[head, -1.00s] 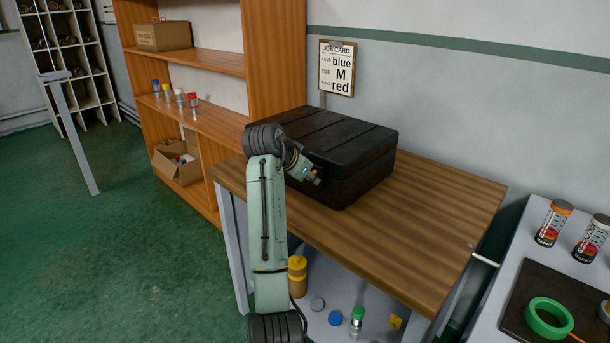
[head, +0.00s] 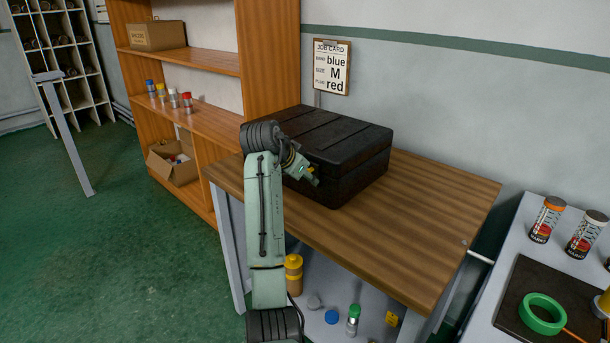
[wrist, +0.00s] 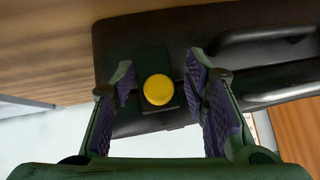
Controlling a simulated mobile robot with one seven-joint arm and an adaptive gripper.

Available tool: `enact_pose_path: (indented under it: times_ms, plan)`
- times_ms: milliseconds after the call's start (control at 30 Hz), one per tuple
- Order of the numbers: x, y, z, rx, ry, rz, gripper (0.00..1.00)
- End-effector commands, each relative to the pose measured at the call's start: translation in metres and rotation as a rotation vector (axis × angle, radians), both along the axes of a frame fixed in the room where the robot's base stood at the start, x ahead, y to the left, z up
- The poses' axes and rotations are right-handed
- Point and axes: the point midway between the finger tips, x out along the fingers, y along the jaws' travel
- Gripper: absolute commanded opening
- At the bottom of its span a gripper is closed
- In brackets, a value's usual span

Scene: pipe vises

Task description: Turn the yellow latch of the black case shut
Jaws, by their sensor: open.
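The black case (head: 345,165) sits with its lid down on the wooden workbench, and it also shows in the wrist view (wrist: 220,27). In the wrist view the yellow latch (wrist: 158,90) appears as a round knob on a dark plate on the case's front. My gripper (wrist: 163,86) is open, with one purple-padded finger on each side of the latch and a gap on both sides. In the head view my gripper (head: 311,178) is at the front face of the case, and the latch is hidden there or too small to tell.
The workbench top (head: 430,215) is clear to the right of the case. A job card (head: 332,67) hangs on the wall behind. A wooden shelf (head: 205,125) stands to the left. A side table with green tape (head: 543,314) and jars stands at the right. The case's handle (wrist: 265,35) is near the right finger.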

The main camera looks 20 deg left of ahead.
Motion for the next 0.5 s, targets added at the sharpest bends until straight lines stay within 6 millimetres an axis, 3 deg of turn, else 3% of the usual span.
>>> enact_pose_path:
  times_ms: [167,500]
  plan:
    - [-0.005,0.002,0.007,0.001,-0.004,0.003,0.41]
    - [-0.053,0.008,0.055,0.002,-0.004,0.002,0.41]
